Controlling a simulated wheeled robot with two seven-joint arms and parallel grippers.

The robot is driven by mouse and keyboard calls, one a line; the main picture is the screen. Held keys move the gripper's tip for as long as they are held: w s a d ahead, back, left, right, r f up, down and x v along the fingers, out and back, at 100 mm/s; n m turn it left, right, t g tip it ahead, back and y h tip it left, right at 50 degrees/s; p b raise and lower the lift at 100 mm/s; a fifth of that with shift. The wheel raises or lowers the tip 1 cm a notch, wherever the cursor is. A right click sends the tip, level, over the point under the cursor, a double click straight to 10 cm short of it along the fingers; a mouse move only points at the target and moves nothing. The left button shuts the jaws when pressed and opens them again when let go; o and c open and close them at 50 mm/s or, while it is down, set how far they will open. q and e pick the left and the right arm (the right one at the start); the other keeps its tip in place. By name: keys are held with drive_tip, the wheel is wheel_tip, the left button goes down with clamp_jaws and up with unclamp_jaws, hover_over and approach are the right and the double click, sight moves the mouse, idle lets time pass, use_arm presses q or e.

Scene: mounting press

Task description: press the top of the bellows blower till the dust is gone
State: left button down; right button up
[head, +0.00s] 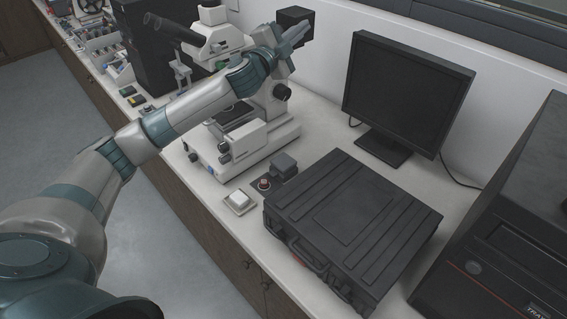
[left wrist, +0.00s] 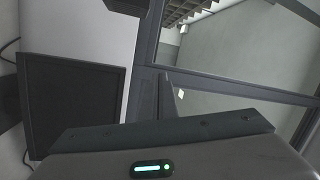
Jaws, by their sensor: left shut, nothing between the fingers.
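I cannot make out a bellows blower or any dust for certain in either view. My left arm crosses the head view from the lower left, and my left gripper (head: 297,35) is up beside the upper part of the white microscope (head: 262,140). The gripper is shut and empty, near a black box-shaped part (head: 293,20). The arm hides part of the microscope. The left wrist view shows the gripper's grey housing (left wrist: 170,155) but no object at its fingers. My right gripper is in neither view.
A black case (head: 350,215) lies at the bench front, beside a small red-button unit (head: 264,184) and a white square pad (head: 239,201). A monitor (head: 408,90) stands behind; it also shows in the left wrist view (left wrist: 75,105).

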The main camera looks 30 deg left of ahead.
use_arm(q)
drive_tip(key=s+d+m+g+h+b, duration=0.15)
drive_tip(key=s+d+m+h, duration=0.35)
drive_tip(key=m, duration=0.5)
drive_tip(key=s+d+m+g+h+b, duration=0.1)
drive_tip(key=s+d+m+g+h, duration=0.2)
drive_tip(key=d+m+h, duration=0.5)
drive_tip(key=s+d+f+m+g+y, duration=0.2)
drive_tip(key=s+f+m+g, duration=0.25)
drive_tip(key=f+m, duration=0.55)
drive_tip(key=w+a+f+m+g+y+b, duration=0.1)
drive_tip(key=a+f+m+y+b, duration=0.2)
drive_tip(key=a+f+y, duration=0.8)
drive_tip(key=a+f+m, duration=0.1)
drive_tip(key=a+f, duration=0.3)
drive_tip(key=shift+f+g, duration=0.2)
drive_tip(key=shift+g, duration=0.1)
drive_tip(key=shift+f, duration=0.2)
